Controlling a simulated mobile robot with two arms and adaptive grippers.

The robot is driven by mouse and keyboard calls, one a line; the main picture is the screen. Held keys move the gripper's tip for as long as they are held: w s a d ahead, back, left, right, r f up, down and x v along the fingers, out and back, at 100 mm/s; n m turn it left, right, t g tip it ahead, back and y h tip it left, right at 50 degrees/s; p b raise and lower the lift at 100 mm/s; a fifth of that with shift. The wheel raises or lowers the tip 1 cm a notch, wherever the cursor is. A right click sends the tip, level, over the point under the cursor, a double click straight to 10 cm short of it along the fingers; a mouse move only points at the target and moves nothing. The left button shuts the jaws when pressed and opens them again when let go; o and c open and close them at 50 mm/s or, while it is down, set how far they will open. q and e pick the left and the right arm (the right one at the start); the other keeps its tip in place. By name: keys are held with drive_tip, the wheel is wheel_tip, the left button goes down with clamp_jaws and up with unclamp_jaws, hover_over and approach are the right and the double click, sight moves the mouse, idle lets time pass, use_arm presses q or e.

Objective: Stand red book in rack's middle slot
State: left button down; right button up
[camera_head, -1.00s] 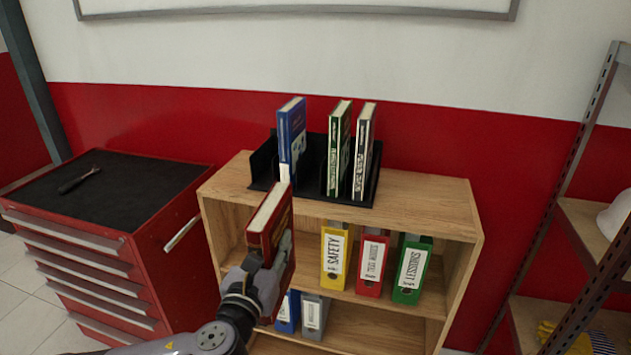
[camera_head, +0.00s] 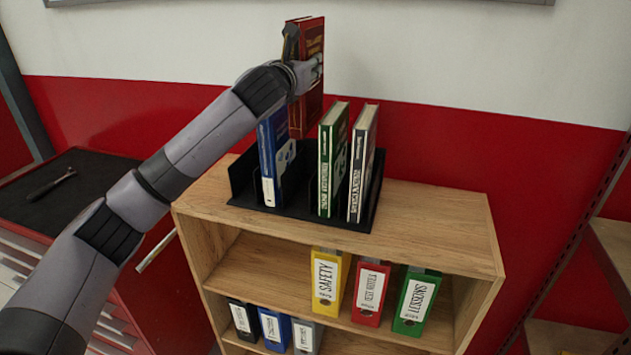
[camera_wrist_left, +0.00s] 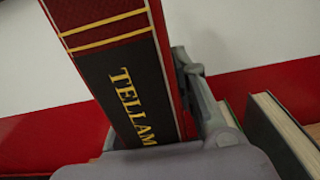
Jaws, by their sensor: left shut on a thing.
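The red book (camera_head: 307,84) is held upright in the air above the black rack (camera_head: 290,209). My left gripper (camera_head: 303,75) is shut on it. The book's lower end is near the top of the blue book, over the gap between the blue and green books. In the left wrist view the red book's dark spine (camera_wrist_left: 125,85) with gold letters fills the middle, with a finger beside it. The rack stands on the wooden shelf and holds a blue book (camera_head: 270,165) at left, a green book (camera_head: 332,160) and a dark book (camera_head: 362,165) at right. My right gripper is out of view.
The wooden shelf (camera_head: 430,215) has free top space to the right of the rack. Several binders, including a yellow one (camera_head: 328,285), stand below. A red tool cabinet with a black top (camera_head: 85,200) is at left; metal shelving (camera_head: 600,210) is at right.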

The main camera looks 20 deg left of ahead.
sight(304, 104)
use_arm(q)
drive_tip(key=f, duration=0.2)
drive_tip(key=s+f, duration=0.1)
drive_tip(key=f, duration=0.2)
drive_tip(key=s+f+p, duration=0.1)
drive_tip(key=f, duration=0.4)
drive_tip(key=w+f, duration=0.1)
drive_tip(key=f, duration=0.1)
drive_tip(key=shift+s+f, duration=0.25)
drive_tip(key=shift+f, duration=2.9)
drive_tip(key=c, duration=1.7)
unclamp_jaws()
drive_tip(key=shift+f, duration=0.2)
drive_tip(key=o, duration=0.4)
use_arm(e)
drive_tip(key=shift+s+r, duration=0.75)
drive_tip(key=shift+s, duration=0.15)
